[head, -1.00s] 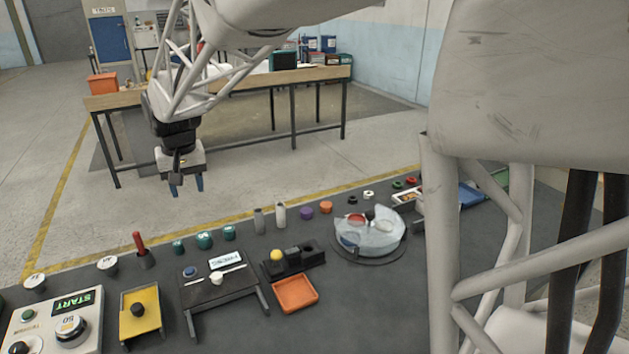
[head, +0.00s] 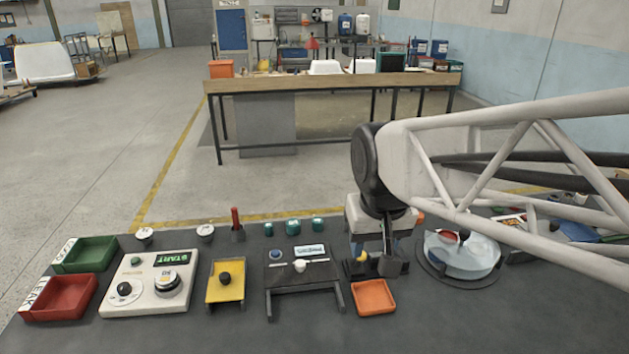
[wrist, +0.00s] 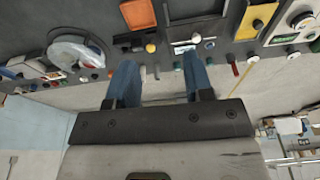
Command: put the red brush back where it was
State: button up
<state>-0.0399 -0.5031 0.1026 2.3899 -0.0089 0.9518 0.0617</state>
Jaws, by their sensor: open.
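A red upright handle, which looks like the red brush (head: 235,217), stands in a small dark grey holder (head: 238,235) at the back of the table, left of centre. It also shows in the wrist view (wrist: 234,68); its lower end is hidden in the holder. In the wrist view nothing is between the fingertips (wrist: 160,66).
A row of teal-lidded jars (head: 293,227) stands between the red brush and my gripper. A small black table (head: 290,272), an orange tray (head: 374,297) and a yellow stand (head: 226,293) are nearer. A round turntable (head: 460,276) with a clear shell is at right. Red and green bins are at left.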

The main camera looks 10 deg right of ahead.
jog(key=s+d+f, duration=0.1)
jog(key=s+f, duration=0.2)
jog(key=s, duration=0.5)
jog(key=shift+d, duration=0.4)
jog(key=shift+c, duration=0.4)
dwell(0.4)
